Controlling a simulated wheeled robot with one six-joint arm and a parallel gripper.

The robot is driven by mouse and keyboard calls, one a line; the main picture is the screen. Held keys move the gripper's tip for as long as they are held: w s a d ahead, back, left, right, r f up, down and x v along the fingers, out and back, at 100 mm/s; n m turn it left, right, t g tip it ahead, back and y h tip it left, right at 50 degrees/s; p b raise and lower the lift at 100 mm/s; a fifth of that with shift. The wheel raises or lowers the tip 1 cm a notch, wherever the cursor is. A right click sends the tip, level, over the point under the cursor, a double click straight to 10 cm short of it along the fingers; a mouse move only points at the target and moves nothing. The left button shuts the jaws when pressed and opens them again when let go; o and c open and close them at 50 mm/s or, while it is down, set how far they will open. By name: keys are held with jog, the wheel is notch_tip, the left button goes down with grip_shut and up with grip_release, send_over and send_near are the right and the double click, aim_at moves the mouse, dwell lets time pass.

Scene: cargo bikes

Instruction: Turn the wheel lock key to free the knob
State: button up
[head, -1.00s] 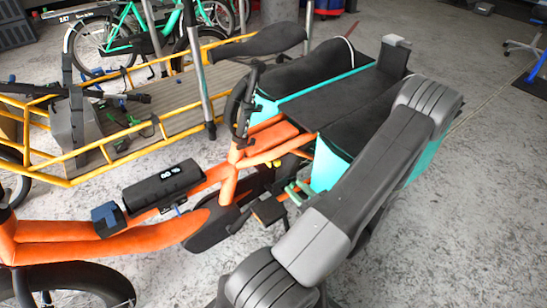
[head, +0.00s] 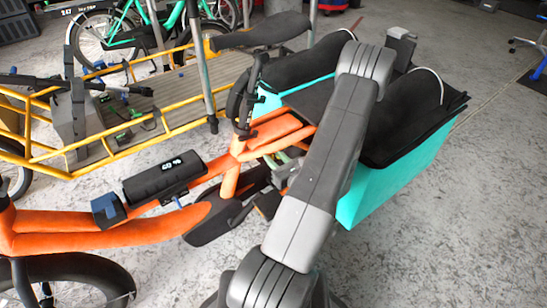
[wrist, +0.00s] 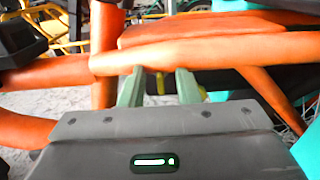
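The orange cargo bike (head: 150,238) stands across the head view. A black curved part (head: 240,100), which may be the wheel lock, sits near its seat tube. I cannot make out a key or a knob there. My gripper (head: 286,164) is low beside the orange frame, partly hidden by my arm. In the wrist view, my gripper (wrist: 158,86) shows two pale green fingers, apart, reaching toward the underside of an orange tube (wrist: 200,53). A small yellow part (wrist: 203,84) shows beyond the fingers; I cannot tell what it is. Nothing is seen held.

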jog(key=shift+w+a, duration=0.25)
jog(key=shift+w, duration=0.1)
grip_shut()
